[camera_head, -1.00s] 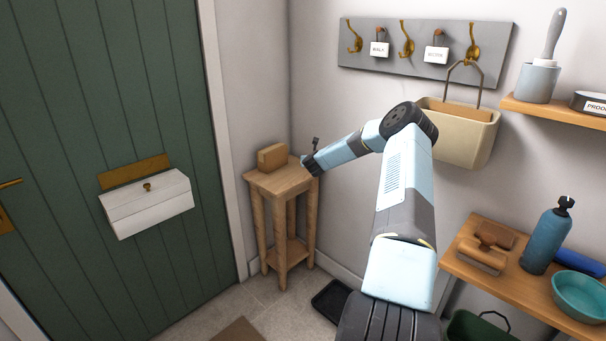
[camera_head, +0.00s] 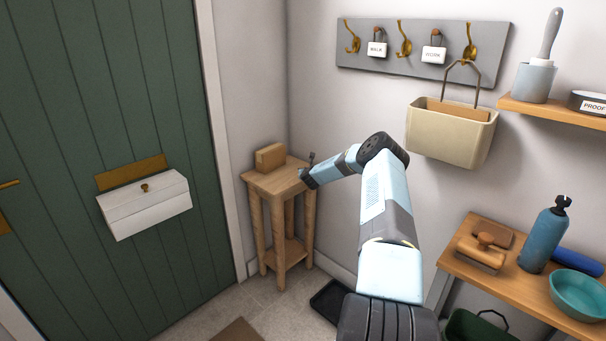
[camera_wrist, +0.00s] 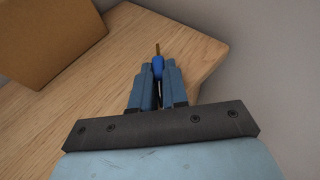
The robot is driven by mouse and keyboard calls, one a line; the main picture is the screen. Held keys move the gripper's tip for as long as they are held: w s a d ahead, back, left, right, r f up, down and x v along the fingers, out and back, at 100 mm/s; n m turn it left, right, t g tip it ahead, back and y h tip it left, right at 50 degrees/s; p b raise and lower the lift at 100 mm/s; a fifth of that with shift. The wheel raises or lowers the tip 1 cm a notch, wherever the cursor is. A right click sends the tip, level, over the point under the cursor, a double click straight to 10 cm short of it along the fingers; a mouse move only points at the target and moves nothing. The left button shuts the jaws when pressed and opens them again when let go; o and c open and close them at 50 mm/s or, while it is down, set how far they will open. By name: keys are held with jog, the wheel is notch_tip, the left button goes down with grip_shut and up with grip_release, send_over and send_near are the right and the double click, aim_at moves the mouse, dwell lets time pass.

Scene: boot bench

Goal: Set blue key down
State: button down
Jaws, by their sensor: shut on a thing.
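The blue key (camera_wrist: 158,66) shows in the wrist view between the tips of my gripper (camera_wrist: 157,78). Its brass-coloured shaft points away from the fingers. My gripper is shut on the key's blue head, above the right edge of a small wooden table (camera_wrist: 140,45). I cannot tell whether the key touches the tabletop. In the head view, my gripper (camera_head: 304,178) is at the right edge of the same table (camera_head: 268,184), and the key is too small to make out there.
A brown block (camera_head: 270,157) stands at the back left of the tabletop; it also shows in the wrist view (camera_wrist: 50,35). The wall is close on the right. A cream basket (camera_head: 450,135) hangs from the hook board (camera_head: 425,50). The tabletop's front part is clear.

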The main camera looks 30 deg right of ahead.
jog(key=c, duration=1.1)
grip_release()
jog(key=shift+c, duration=0.2)
